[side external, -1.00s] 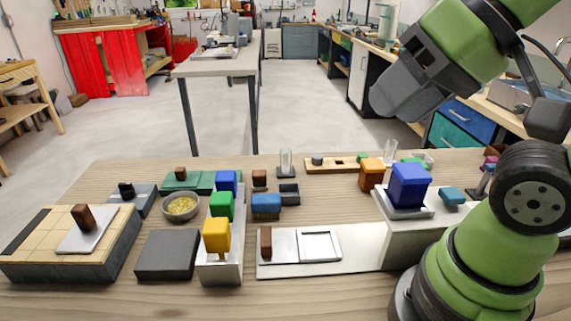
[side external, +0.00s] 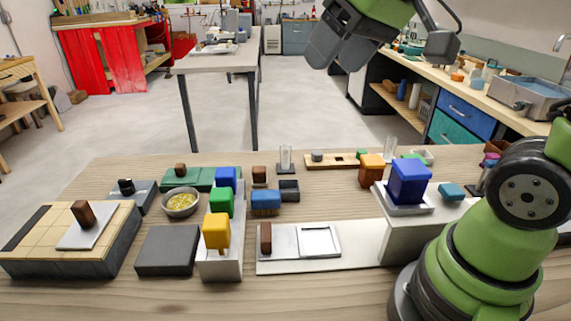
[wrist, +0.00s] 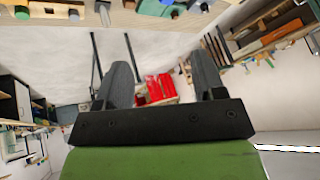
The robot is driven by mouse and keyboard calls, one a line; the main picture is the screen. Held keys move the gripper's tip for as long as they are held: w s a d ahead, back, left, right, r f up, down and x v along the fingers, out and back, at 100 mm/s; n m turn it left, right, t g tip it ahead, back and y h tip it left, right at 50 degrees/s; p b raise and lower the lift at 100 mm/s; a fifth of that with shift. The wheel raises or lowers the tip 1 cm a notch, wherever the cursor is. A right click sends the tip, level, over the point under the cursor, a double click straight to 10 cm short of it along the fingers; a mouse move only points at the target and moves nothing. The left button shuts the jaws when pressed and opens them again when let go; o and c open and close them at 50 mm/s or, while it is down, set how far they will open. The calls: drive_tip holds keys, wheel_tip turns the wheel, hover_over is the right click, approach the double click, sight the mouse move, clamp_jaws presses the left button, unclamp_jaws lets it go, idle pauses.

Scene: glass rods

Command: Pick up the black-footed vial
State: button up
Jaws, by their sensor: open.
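A clear glass vial with a dark foot (side external: 285,158) stands upright toward the back middle of the table in the side view. My gripper (side external: 338,48) is high above the table's back edge, up and to the right of that vial and well apart from it. In the wrist view my gripper (wrist: 162,78) shows two dark fingers spread apart with nothing between them. I cannot clearly pick out the vial in the wrist view.
A second clear vial (side external: 389,149) stands farther right, its foot partly hidden behind an orange block (side external: 372,169). A wooden strip (side external: 338,164) lies between the vials. A black open box (side external: 289,191) and brown block (side external: 259,176) are near the dark-footed vial. The air above is clear.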

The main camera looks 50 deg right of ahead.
drive_tip(key=w+d+f+n, duration=0.1)
drive_tip(key=w+d+f, duration=0.15)
drive_tip(key=w, duration=0.25)
drive_tip(key=w+d+f+n, duration=0.1)
drive_tip(key=w+d, duration=0.2)
drive_tip(key=w, duration=0.3)
drive_tip(key=n+g, duration=0.2)
drive_tip(key=n, duration=0.2)
hover_over(286, 159)
drive_tip(key=d, duration=0.2)
wheel_tip(286, 159, down, 21)
drive_tip(key=shift+s+x, duration=0.2)
drive_tip(key=shift+x, duration=1.2)
drive_tip(key=shift+s+x, duration=0.2)
drive_tip(key=shift+x, duration=1.15)
drive_tip(key=shift+a+f, duration=0.1)
drive_tip(key=shift+f, duration=0.05)
drive_tip(key=shift+c, duration=0.4)
drive_tip(key=c, duration=0.9)
